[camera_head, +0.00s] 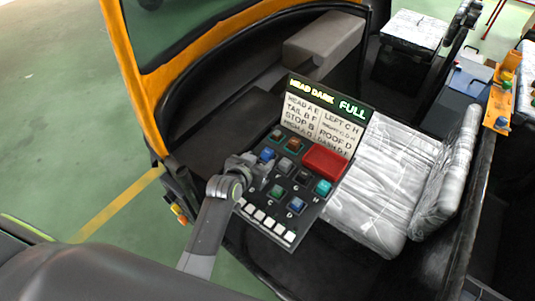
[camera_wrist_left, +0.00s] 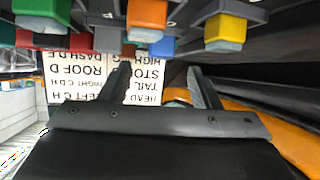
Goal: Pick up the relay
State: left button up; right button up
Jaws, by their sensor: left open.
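A dark control panel (camera_head: 262,222) holds several coloured block-shaped relays, among them a blue one (camera_head: 267,154), an orange one (camera_head: 294,145) and a teal one (camera_head: 322,187). I cannot tell which one the task means. My left gripper (camera_head: 250,160) is at the panel's left edge, beside the blue relay. In the left wrist view its two fingers (camera_wrist_left: 160,80) are apart with nothing between them. That view also shows an orange relay (camera_wrist_left: 147,15) and a yellow relay (camera_wrist_left: 226,30) above the fingers. My right gripper is in neither view.
A lettered display board (camera_head: 325,115) stands behind the relays, with a red block (camera_head: 325,162) below it. A plastic-wrapped seat (camera_head: 375,190) is right of the panel. The orange vehicle frame (camera_head: 125,70) rises at left. Green floor (camera_head: 60,120) lies open beyond it.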

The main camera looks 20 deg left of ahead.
aim_at(267, 152)
pick_arm(q)
jog(key=shift+p+x, duration=0.65)
jog(key=shift+x, duration=1.8)
jog(key=shift+w+r, duration=0.1)
jog(key=shift+r, duration=0.1)
jog(key=shift+c, duration=0.5)
jog(key=c, duration=1)
